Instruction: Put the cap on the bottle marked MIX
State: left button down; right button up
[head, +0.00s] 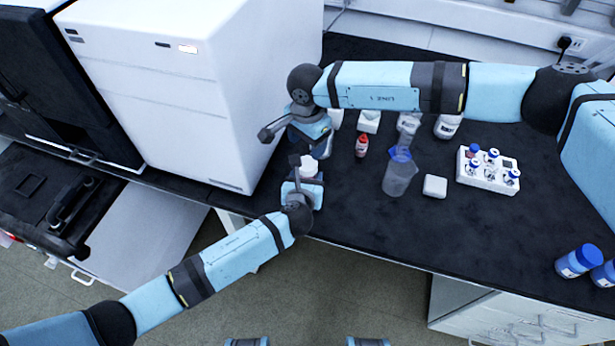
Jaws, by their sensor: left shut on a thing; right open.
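My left gripper (309,178) is at the bench's front edge, shut on a small white object (309,165). My fingers hide much of this object, and I cannot tell whether it is the bottle or has a mark. My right gripper (296,142) is open just above it in the picture, close to the white instrument. I see nothing between its fingers. No MIX label is readable, and I cannot pick out a loose cap.
A large white instrument (190,90) stands left. On the dark bench (385,230) are white containers (448,126), a translucent beaker (398,176), a white block (434,186) and a white rack (486,181) of blue-capped vials. Blue-capped bottles (578,261) lie right. The front middle is clear.

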aim_at(307, 163)
jog(key=shift+r+n, duration=0.35)
jog(key=shift+n, duration=0.05)
jog(key=shift+f, duration=0.1)
jog(key=shift+f, duration=3.95)
jog(key=shift+c, duration=0.2)
jog(key=c, duration=0.7)
jog(key=shift+m, duration=0.9)
jog(key=o, duration=1.1)
